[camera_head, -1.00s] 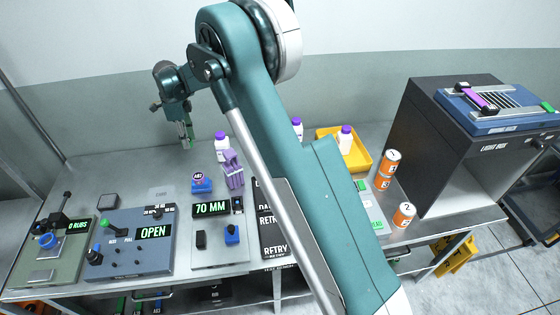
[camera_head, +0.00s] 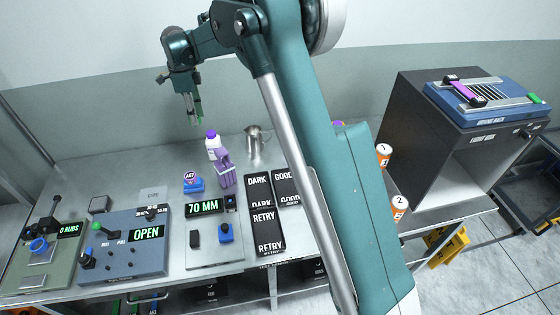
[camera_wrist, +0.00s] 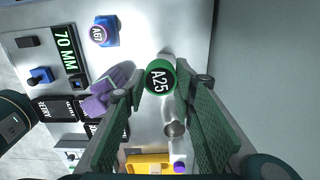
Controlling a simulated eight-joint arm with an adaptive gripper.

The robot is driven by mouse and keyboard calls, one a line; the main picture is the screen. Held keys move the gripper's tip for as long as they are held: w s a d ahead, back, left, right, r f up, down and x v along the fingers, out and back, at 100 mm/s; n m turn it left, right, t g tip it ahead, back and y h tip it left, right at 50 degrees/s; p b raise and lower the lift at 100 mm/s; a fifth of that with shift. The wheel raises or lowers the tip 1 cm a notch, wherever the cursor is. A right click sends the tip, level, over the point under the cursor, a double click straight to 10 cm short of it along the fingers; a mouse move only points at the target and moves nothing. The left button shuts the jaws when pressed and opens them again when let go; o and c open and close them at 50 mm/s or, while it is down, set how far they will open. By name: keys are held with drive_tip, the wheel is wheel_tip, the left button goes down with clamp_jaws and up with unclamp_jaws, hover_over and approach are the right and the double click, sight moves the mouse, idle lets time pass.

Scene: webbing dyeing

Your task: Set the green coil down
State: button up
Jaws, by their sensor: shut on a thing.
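The green coil (camera_wrist: 160,77), with a round black label reading A25, sits between the fingertips of my gripper (camera_wrist: 161,88) in the wrist view. In the head view my gripper (camera_head: 194,112) hangs in the air above the back of the grey table (camera_head: 95,160), pointing down. It is shut on the coil, which shows only as a small green strip there. The coil is held clear of the tabletop.
A purple-capped white bottle (camera_head: 212,147), a purple item (camera_head: 226,170) and a metal jug (camera_head: 255,140) stand below and right of my gripper. A blue A67 piece (camera_head: 193,183) and the 70 MM device (camera_head: 213,240) are nearer. The table's back left is clear.

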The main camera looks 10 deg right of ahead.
drive_tip(key=s+d, duration=0.2)
drive_tip(key=d, duration=1.6)
drive_tip(key=m, duration=0.1)
hover_over(281, 160)
wheel_tip(281, 160, down, 10)
drive_tip(key=shift+w+f, duration=0.1)
drive_tip(key=shift+f, duration=0.55)
drive_tip(key=shift+f, duration=3.1)
drive_tip(key=shift+f+b, duration=0.3)
drive_tip(key=shift+f, duration=1.55)
drive_tip(key=shift+f, duration=0.15)
